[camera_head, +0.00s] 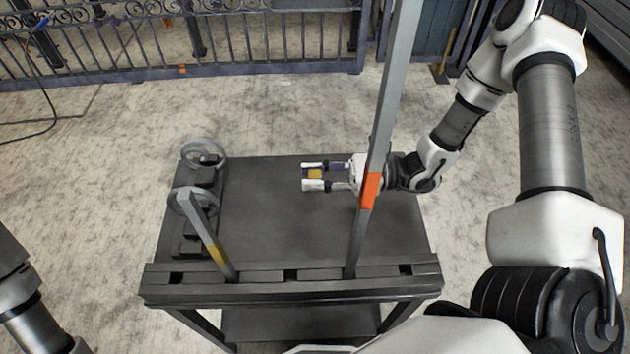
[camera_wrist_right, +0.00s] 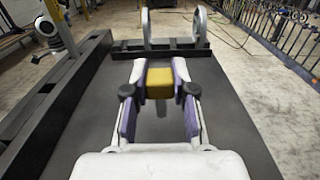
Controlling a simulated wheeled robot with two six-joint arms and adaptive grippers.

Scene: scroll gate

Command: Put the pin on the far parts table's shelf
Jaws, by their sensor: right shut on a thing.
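My right gripper (camera_head: 313,174) reaches in from the right over a dark table (camera_head: 265,225). Its two fingers are shut on a small yellow block-like thing, which I take to be the pin (camera_head: 315,173). In the right wrist view the fingers of the right gripper (camera_wrist_right: 158,88) press on both sides of the yellow pin (camera_wrist_right: 160,83). A dark patch shows below it; I cannot tell whether it is a stem or a shadow. A lower shelf (camera_head: 300,322) shows under the table's near edge. Only part of my left arm shows at the lower left; its gripper is out of view.
A tall grey post with an orange band (camera_head: 370,190) rises beside my right gripper. A shorter bar with a yellow band (camera_head: 215,250) and two grey rings (camera_head: 203,154) stand at the table's left. A metal gate (camera_head: 290,40) lies beyond. The table's middle is clear.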

